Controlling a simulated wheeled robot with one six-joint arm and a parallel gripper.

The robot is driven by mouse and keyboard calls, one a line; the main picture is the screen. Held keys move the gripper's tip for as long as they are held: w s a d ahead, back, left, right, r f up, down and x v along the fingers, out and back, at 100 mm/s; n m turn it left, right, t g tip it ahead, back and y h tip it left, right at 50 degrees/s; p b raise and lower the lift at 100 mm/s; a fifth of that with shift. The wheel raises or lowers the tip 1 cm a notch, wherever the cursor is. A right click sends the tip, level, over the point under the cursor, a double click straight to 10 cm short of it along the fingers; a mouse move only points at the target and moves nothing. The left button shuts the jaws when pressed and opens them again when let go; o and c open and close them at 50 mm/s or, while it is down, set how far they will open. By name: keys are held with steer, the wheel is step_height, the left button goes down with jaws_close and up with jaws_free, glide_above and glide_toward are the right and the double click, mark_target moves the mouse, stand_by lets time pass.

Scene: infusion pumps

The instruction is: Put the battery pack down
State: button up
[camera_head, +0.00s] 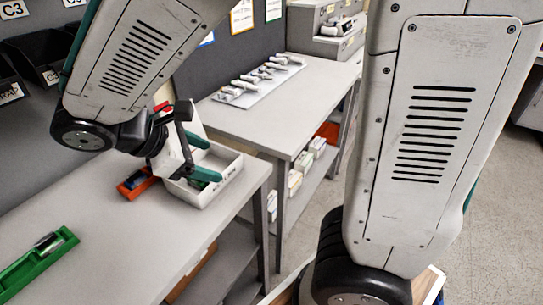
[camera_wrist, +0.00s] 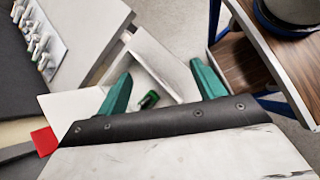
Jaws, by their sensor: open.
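My gripper (camera_head: 204,158) has green fingers, spread open, over a white open tray (camera_head: 229,173) at the front edge of the left table. In the wrist view, my gripper (camera_wrist: 160,72) shows its two fingers wide apart above the white tray (camera_wrist: 170,62). A small dark cylinder with a green end, seemingly the battery pack (camera_wrist: 149,100), lies in the tray between the fingers, closer to the left one. Neither finger visibly grips it. In the head view the tray wall and my gripper hide it.
An orange bin (camera_head: 131,193) with dark contents sits left of the tray. A green holder (camera_head: 28,273) with a cylinder in it lies at the table's left. The table top (camera_head: 120,240) between is clear. Another table (camera_head: 265,120) stands behind, with several small items on a board.

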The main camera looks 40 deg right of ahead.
steer(key=s+d+r+m+t+y, duration=0.1)
steer(key=s+d+r+m+y, duration=0.1)
steer(key=s+m, duration=0.4)
steer(key=s+d+r+m+y, duration=0.2)
steer(key=s+d+m+y, duration=0.2)
steer(key=s+m+y, duration=0.2)
steer(key=shift+s+d+r+m+t+y, duration=0.2)
steer(key=shift+s+d+m+t+y, duration=0.25)
steer(key=shift+m, duration=0.45)
steer(key=shift+s, duration=0.1)
